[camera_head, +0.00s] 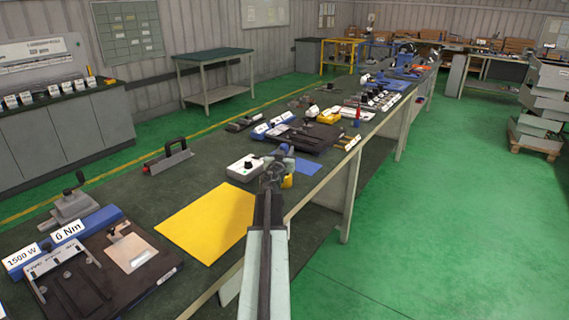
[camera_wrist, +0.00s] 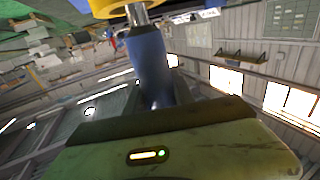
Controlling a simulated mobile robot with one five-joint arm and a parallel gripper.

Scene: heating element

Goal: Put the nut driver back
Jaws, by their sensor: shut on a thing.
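My gripper (camera_head: 274,170) is over the workbench near its front edge, beyond the yellow sheet. It is shut on the blue handle of the nut driver (camera_wrist: 150,65). The wrist view is upside down; there a metal shaft runs from the handle to a yellow part (camera_wrist: 113,6) at the picture's top. In the head view the handle's blue top (camera_head: 283,151) shows above the jaws and the yellow part (camera_head: 287,181) shows below them. I cannot tell whether the yellow part belongs to the driver or is a separate holder, or whether it touches the bench.
A white box with a black knob (camera_head: 245,167) stands just left of my gripper. A blue sheet (camera_head: 306,168) and a dark fixture (camera_head: 300,138) lie beyond it. The yellow sheet (camera_head: 208,220) is bare. A fixture with a metal plate (camera_head: 130,250) stands at the near left.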

